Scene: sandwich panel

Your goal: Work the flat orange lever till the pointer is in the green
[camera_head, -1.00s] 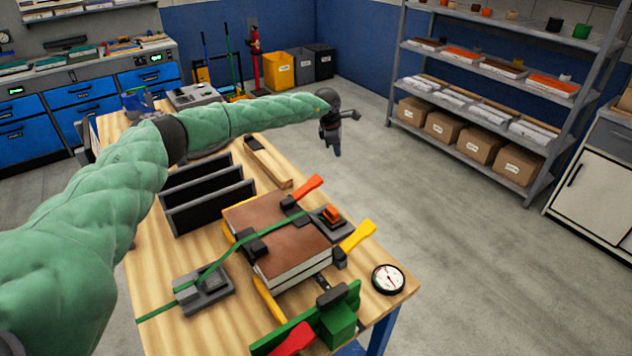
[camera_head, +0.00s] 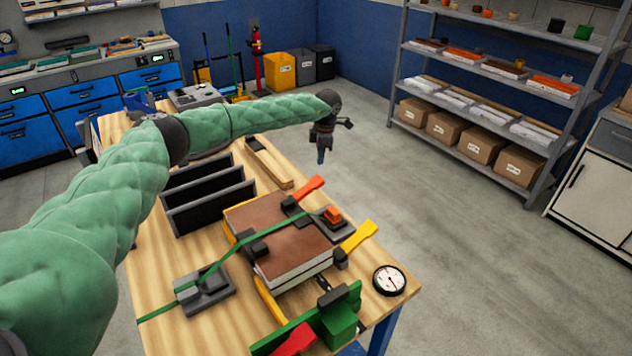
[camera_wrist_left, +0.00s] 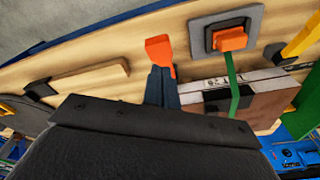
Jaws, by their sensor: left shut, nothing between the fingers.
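A flat orange lever (camera_head: 309,187) sticks out at the far right side of a brown-topped panel stack (camera_head: 285,224). It also shows in the left wrist view (camera_wrist_left: 160,47). A second orange handle (camera_head: 332,214) sits on a grey buckle with the green strap. The round white gauge (camera_head: 389,280) lies at the table's right corner; its pointer's colour zone is too small to tell. My left gripper (camera_head: 321,160) is shut and empty, above and beyond the orange lever in the head view. In the left wrist view its fingertips (camera_wrist_left: 162,70) overlap the lever's lower part; contact cannot be told.
A yellow lever (camera_head: 359,237), a red lever (camera_head: 293,341) and a green block (camera_head: 338,322) stand around the stack. A black slotted rack (camera_head: 210,207) and a wooden piece (camera_head: 268,163) lie left of and behind it. Floor beyond the table's right edge is clear.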

